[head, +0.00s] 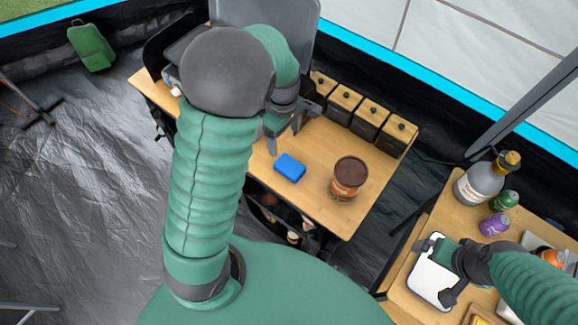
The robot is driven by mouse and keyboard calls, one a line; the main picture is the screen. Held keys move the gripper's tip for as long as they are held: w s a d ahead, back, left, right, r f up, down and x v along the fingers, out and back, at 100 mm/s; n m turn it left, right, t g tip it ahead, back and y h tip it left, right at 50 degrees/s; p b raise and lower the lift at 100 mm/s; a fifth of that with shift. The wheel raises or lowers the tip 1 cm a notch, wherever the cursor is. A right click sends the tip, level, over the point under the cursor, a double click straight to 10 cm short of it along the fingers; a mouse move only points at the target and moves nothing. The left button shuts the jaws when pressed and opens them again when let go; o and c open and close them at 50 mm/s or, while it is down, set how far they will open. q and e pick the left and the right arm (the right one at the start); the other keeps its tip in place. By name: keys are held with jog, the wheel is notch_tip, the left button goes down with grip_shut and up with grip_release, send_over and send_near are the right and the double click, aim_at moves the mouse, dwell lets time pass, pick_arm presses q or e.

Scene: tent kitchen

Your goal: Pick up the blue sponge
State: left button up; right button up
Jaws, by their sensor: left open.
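The blue sponge (289,168) lies flat on the wooden table (318,205), left of a brown-lidded can. My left gripper (284,138) is open and empty above the table, just behind the sponge in the picture. Its nearer fingertip shows close to the sponge's upper left edge, with a small gap between them. My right gripper (438,268) is at the right-hand table, its fingers apart over a white board (426,285). Whether it touches the board I cannot tell.
The can (348,177) stands right of the sponge. Several black canisters with wooden lids (370,118) line the table's back edge. A large bottle (480,182), a green can (504,200) and a purple can (494,224) stand on the right-hand table. Bare wood surrounds the sponge.

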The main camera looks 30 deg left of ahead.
pick_arm(q)
send_over(288, 164)
jog(key=f, duration=0.9)
jog(key=shift+a, duration=0.35)
jog(key=f, duration=0.1)
jog(key=f+p, duration=0.1)
jog(key=f, duration=0.3)
jog(key=shift+s+d, duration=0.15)
jog(key=shift+d, duration=0.1)
jog(key=shift+f, duration=0.25)
jog(key=shift+r, duration=0.1)
jog(key=c, duration=1.5)
jog(key=shift+c, duration=0.2)
jog(key=shift+r, duration=0.1)
